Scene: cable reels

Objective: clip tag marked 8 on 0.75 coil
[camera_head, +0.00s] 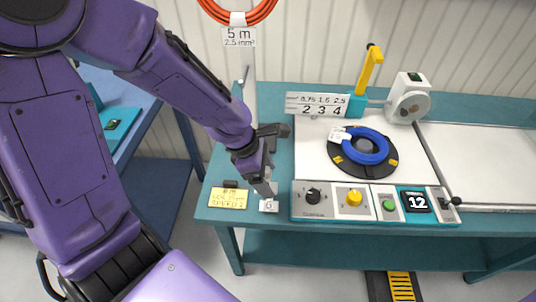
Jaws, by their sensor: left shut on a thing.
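My left gripper (264,188) points down over the front left of the table and is shut on a small white tag (269,207). The tag hangs at the fingertips close to the table's front edge; its single mark is too small to read surely. A blue coil (369,153) sits on a black disc with yellow marks, right of the gripper and apart from it. A small white label (338,135) is on the coil's upper left; its print is not readable. My right gripper is not in view.
A yellow card (229,201) lies left of the tag. The control panel (328,201) with knobs and a "12" display runs along the front. A sign (314,105) reads 0.75, 1.5, 2.5 over 2, 3, 4. An orange coil (238,17) labelled 5 m, 2.5 mm² hangs behind.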

